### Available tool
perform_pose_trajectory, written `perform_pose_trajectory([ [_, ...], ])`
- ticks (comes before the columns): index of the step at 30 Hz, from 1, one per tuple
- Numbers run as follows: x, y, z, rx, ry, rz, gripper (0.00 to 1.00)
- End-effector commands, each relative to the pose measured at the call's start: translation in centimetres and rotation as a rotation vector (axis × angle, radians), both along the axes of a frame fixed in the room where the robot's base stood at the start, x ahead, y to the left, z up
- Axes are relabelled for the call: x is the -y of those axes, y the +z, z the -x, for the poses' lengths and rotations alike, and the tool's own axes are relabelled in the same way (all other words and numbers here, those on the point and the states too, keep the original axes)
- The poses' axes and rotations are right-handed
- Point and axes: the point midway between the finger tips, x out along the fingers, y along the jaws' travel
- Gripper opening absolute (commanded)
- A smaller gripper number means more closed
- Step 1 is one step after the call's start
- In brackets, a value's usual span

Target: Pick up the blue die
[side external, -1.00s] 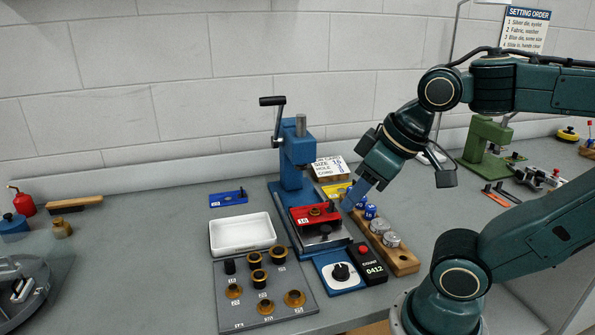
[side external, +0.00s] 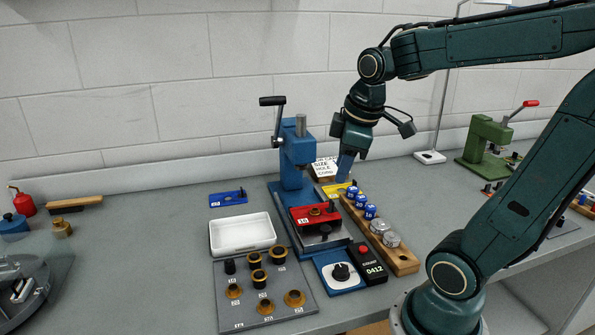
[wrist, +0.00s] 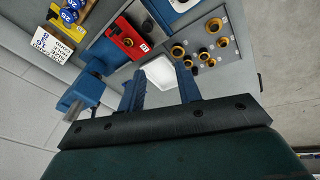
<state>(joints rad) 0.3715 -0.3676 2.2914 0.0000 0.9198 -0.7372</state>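Several blue dies stand in a row on a wooden rack (side external: 407,262), with one blue die (side external: 370,211) in front, a second (side external: 360,201) behind it and a third (side external: 352,191) farthest back. Two blue-topped dies also show at the top left of the wrist view (wrist: 70,15). My gripper (side external: 345,174) points down, above and slightly beyond the back end of the rack, apart from the dies. In the wrist view its blue fingers (wrist: 160,82) are spread, with nothing held between them.
A white tray (side external: 242,231), a grey plate of rings (side external: 250,314) and a counter box (side external: 368,262) are nearby. A lettered card (side external: 326,166) stands behind.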

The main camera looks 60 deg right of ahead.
Motion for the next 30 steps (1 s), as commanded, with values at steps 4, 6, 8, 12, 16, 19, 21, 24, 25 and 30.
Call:
perform_pose_trajectory([
  [4, 3.8, -1.0, -1.0, -0.076, 0.087, 0.025, 0.34],
  [6, 5.6, -1.5, -1.3, -0.109, 0.132, 0.032, 0.34],
  [8, 7.1, -2.0, -1.4, -0.136, 0.173, 0.035, 0.34],
  [12, 11.0, -3.4, -1.4, -0.194, 0.271, 0.034, 0.34],
  [16, 14.5, -5.0, -0.9, -0.24, 0.363, 0.021, 0.34],
  [19, 17.1, -6.3, -0.1, -0.268, 0.432, 0.006, 0.34],
  [21, 18.6, -7.1, 0.4, -0.281, 0.473, -0.005, 0.34],
  [24, 20.2, -8.0, 1.1, -0.293, 0.522, -0.017, 0.34],
  [25, 20.5, -8.2, 1.2, -0.295, 0.533, -0.019, 0.34],
  [30, 21.5, -8.8, 1.8, -0.301, 0.569, -0.027, 0.34],
])
